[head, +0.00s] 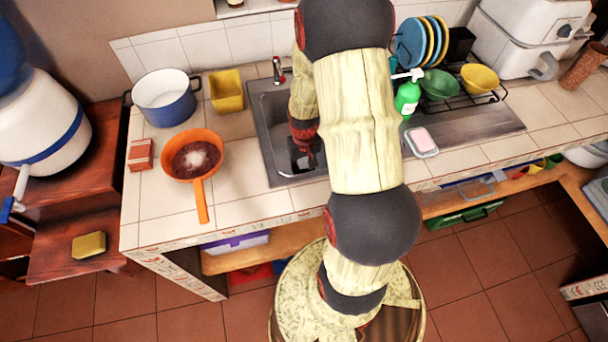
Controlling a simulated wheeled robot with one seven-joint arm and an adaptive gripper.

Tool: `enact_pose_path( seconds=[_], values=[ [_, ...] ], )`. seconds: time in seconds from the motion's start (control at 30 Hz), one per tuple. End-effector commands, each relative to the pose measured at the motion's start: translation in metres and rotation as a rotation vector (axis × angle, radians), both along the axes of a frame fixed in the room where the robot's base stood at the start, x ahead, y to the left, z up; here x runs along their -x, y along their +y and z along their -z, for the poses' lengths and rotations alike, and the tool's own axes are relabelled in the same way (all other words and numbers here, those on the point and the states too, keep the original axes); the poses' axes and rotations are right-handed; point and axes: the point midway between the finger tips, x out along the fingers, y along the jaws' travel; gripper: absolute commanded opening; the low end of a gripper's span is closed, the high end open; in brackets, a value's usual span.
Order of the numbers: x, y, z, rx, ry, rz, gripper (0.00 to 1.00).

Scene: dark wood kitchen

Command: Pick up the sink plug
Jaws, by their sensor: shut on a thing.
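My gripper (304,160) points down into the left part of the metal sink (262,118), close to the basin floor. Its fingers are shut on a small dark thing at their tips, which I take to be the sink plug. The plug is too small and dark to make out clearly, and my own arm covers the right part of the basin.
An orange pan (203,211), a blue pot (166,98) and a yellow container (227,91) stand left of the sink. A green soap bottle (407,98), a pink soap dish (422,141) and a dish rack (488,98) are right.

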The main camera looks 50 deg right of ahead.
Motion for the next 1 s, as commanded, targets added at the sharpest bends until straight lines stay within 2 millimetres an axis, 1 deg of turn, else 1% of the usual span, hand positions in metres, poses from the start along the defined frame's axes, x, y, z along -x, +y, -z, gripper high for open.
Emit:
enact_pose_path(
  seconds=[0.03, 0.3, 0.47, 0.57, 0.67, 0.9, 1.0],
  values=[
    [0.0, 0.0, 0.0, 0.0, 0.0, 0.0, 0.17],
    [0.0, 0.0, 0.0, 0.0, 0.0, 0.0, 0.03],
    [0.0, 0.0, 0.0, 0.0, 0.0, 0.0, 0.03],
    [0.0, 0.0, -0.005, 0.0, -0.001, 0.0, 0.03],
    [-0.001, -0.001, -0.018, 0.002, -0.004, 0.0, 0.03],
    [-0.001, -0.001, -0.065, 0.002, -0.004, 0.0, 0.03],
    [-0.001, 0.0, -0.081, 0.002, -0.004, 0.0, 0.03]
  ],
)
